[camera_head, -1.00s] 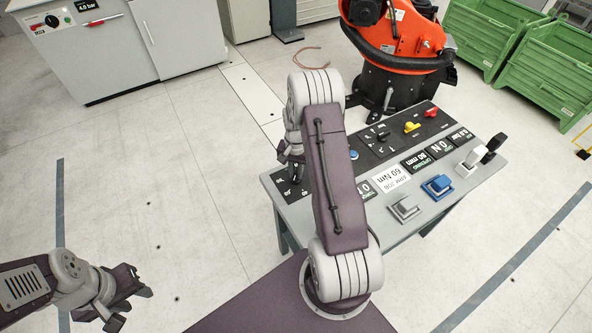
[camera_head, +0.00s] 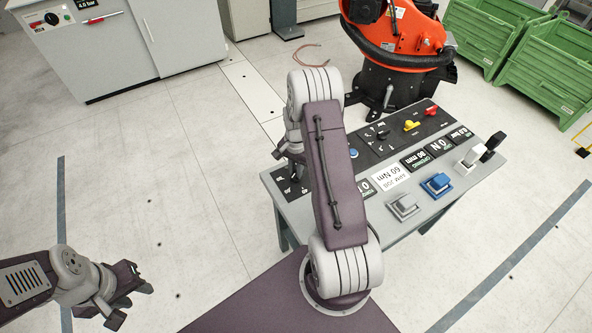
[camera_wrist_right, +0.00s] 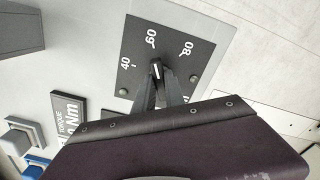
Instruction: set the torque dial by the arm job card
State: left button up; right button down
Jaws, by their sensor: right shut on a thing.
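The torque dial's black plate (camera_wrist_right: 185,35) carries the marks 40, 60 and 80 in the right wrist view. My right gripper (camera_wrist_right: 158,85) is shut on the dial's knob (camera_wrist_right: 156,70). The knob's white pointer line lies roughly toward the 60 mark; its exact setting is hard to read. In the head view my right arm hides much of the dial plate (camera_head: 283,184) and gripper (camera_head: 288,158). The white arm job card (camera_head: 390,178) reads 60 Nm. The torque sign (camera_head: 366,187) is partly covered. My left gripper (camera_head: 122,300) is open and empty, left of the bench.
The grey bench (camera_head: 440,200) also carries grey (camera_head: 403,207) and blue (camera_head: 437,185) switches, a white-based lever (camera_head: 472,160), and yellow (camera_head: 411,125) and red (camera_head: 431,111) knobs. An orange robot (camera_head: 400,40) stands behind. The floor on the left is clear.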

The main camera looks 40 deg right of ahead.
jog(key=c, duration=1.4)
grip_release()
notch_tip(320, 180, up, 9)
